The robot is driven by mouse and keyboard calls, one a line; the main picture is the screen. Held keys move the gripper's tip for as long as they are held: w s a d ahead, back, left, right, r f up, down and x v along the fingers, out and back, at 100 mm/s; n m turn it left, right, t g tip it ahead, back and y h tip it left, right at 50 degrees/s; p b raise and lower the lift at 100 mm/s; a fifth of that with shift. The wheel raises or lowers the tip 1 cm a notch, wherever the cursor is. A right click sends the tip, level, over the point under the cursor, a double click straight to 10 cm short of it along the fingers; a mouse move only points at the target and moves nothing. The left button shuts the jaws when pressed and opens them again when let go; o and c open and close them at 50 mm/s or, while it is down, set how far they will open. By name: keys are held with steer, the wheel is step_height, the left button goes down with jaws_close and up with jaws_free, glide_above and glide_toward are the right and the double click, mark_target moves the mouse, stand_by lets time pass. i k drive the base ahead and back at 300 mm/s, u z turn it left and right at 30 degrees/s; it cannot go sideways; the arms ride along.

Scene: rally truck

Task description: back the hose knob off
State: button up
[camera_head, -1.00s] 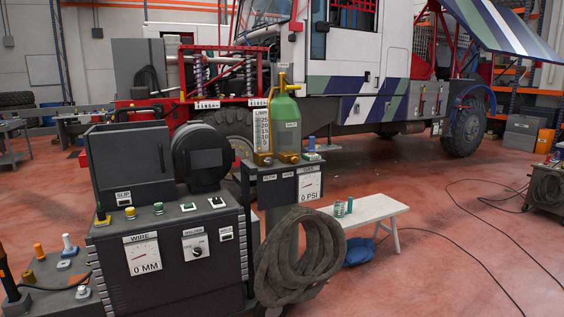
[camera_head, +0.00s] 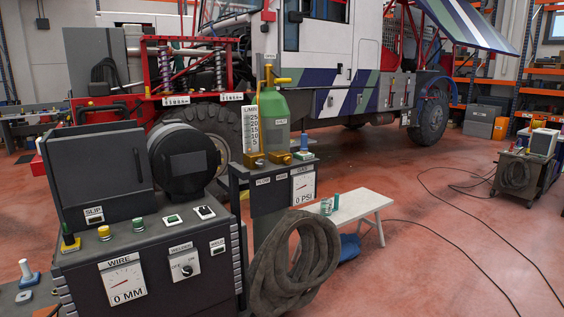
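A grey gas stand (camera_head: 240,176) holds a green gas bottle (camera_head: 272,127) with a yellow valve on top. Two brass knobs sit on the stand's top: a left knob (camera_head: 254,159) beside the flow scale and a right knob (camera_head: 281,158) at the foot of the bottle. Small labels on the front lie below them. The left label seems to read FLOW; the right one is too small to read for sure, so I cannot tell for certain which knob is the hose knob. A coiled hose (camera_head: 262,276) hangs in front of the stand. My gripper is not in view.
A dark welding machine (camera_head: 205,292) with a wire reel (camera_head: 183,150) stands close at left. A white bench (camera_head: 355,206) is behind the hose. A truck (camera_head: 340,60) fills the back. Cables (camera_head: 470,235) lie on the open red floor at right; a cart (camera_head: 517,175) stands there.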

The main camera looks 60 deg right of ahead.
mark_target(287, 160)
steer(key=z, duration=0.2)
steer(key=i, duration=0.7)
steer(key=z, duration=0.75)
steer(key=i, duration=0.5)
steer(key=z, duration=0.3)
